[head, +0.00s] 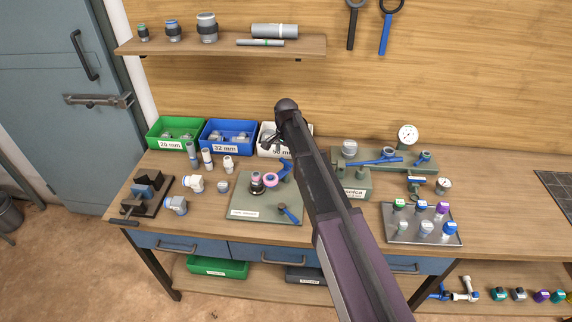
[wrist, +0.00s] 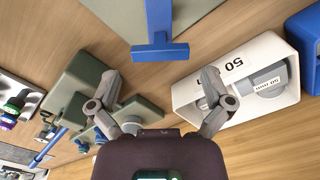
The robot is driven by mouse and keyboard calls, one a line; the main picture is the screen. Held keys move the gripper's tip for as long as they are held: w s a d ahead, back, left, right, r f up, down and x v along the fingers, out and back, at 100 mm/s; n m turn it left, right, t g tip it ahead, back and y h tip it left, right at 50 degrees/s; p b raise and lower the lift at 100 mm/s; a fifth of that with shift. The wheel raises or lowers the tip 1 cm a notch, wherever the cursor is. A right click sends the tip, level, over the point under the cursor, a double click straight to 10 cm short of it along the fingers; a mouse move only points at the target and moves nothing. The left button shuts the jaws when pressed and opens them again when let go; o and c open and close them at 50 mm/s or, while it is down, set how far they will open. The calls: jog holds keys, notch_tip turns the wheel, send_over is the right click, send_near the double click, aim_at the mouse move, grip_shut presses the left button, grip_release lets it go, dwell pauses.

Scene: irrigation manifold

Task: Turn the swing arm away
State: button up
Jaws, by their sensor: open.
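A blue T-shaped arm (wrist: 160,42), which I take to be the swing arm, shows in the wrist view with its crosspiece past the edge of a grey-green board (wrist: 110,12). In the head view the blue arm (head: 284,168) stands at the back right of the board (head: 245,200), beside a pink ring (head: 271,179); my forearm passes close to it. My gripper (wrist: 160,98) is open and empty, its fingers spread, with the crosspiece ahead of and apart from them. In the head view my gripper (head: 270,136) is partly hidden over the white bin.
Green (head: 176,131) and blue (head: 228,134) bins stand behind the board. A fittings tray (head: 421,236) is at right.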

jog(key=shift+f+b, duration=1)
jog(key=shift+f, duration=0.3)
jog(key=c, duration=1.1)
